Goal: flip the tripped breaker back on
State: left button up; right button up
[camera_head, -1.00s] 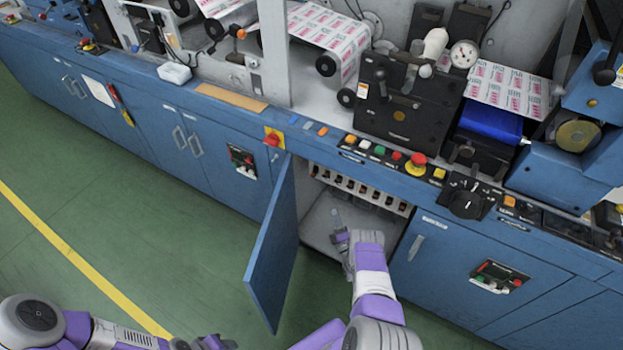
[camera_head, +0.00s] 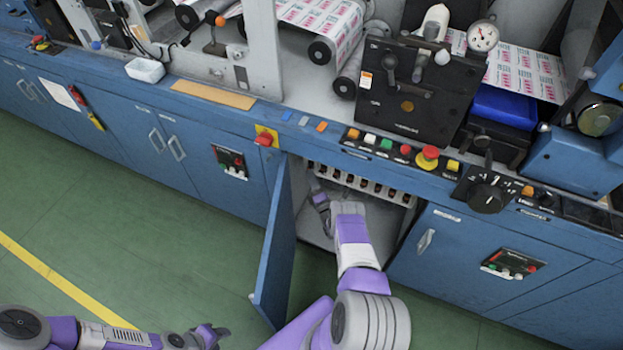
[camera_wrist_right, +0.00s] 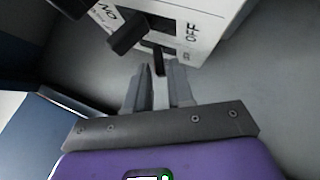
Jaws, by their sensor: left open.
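The row of breakers (camera_head: 362,184) is under the top edge of an open cabinet. In the right wrist view, one breaker's white face (camera_wrist_right: 205,22) fills the top, with ON and OFF markings and a dark lever (camera_wrist_right: 129,34) on the ON side. A smaller dark piece (camera_wrist_right: 158,62) shows just beyond my fingertips; I cannot tell whether they touch it. My right gripper (camera_head: 316,190) is inside the cabinet near the row's left end; its fingers (camera_wrist_right: 157,75) are apart with nothing gripped. My left gripper (camera_head: 218,334) is open and empty, low over the floor.
The open cabinet door (camera_head: 275,250) stands left of my right arm. A ledge with buttons and a red emergency stop (camera_head: 427,157) runs above the opening. A blue closed door (camera_head: 450,260) is at the right. The green floor (camera_head: 120,210) at the left is clear.

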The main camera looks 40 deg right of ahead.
jog(key=shift+w, duration=0.15)
grip_shut()
jog(key=shift+r, duration=0.1)
jog(key=shift+r+m+g+y+p, duration=0.3)
jog(key=shift+r+m+g+p, duration=0.4)
jog(key=shift+m+g+p, duration=0.8)
jog(key=shift+r+m+g+y+p, duration=0.3)
jog(key=shift+r+m+g+p, duration=0.55)
jog(key=shift+m+p, duration=0.65)
jog(key=shift+r+m+g+y+p, duration=0.3)
jog(key=shift+r+m+g+p, duration=0.3)
jog(key=shift+m+g+p, duration=1)
jog(key=shift+n+p, duration=0.3)
jog(key=shift+n, duration=0.1)
grip_release()
